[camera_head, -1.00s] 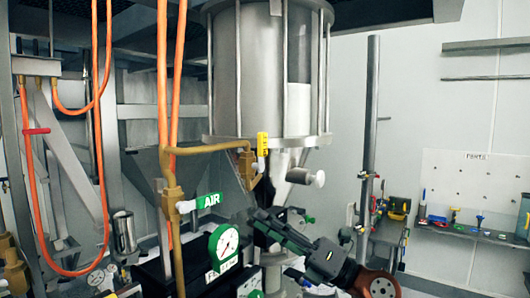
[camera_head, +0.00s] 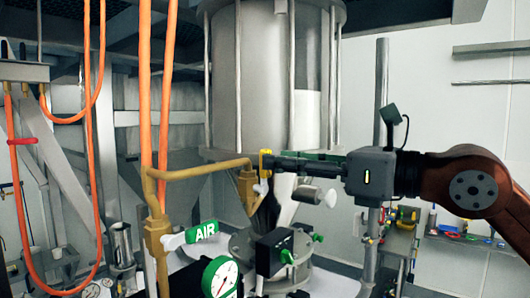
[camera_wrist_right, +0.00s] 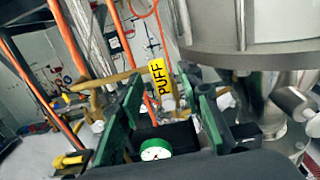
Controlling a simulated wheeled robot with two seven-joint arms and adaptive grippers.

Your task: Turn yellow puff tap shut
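The yellow puff tap handle (camera_head: 265,160) stands upright on a brass valve (camera_head: 247,186) in front of the sifter's steel vessel. In the right wrist view the handle (camera_wrist_right: 160,80), marked PUFF, shows between my two green-edged fingers, tilted slightly in the picture. My right gripper (camera_head: 277,164) reaches in level from the right, its fingertips at the handle, overlapping its lower part in the head view. In the right wrist view the gripper (camera_wrist_right: 165,105) is open, with gaps on both sides of the handle. No contact can be made out. My left gripper is out of view.
A pressure gauge (camera_head: 220,278) and a black box with green knobs (camera_head: 274,252) sit below. The steel vessel (camera_head: 264,80) stands close above my gripper; orange hoses (camera_head: 145,90) hang left.

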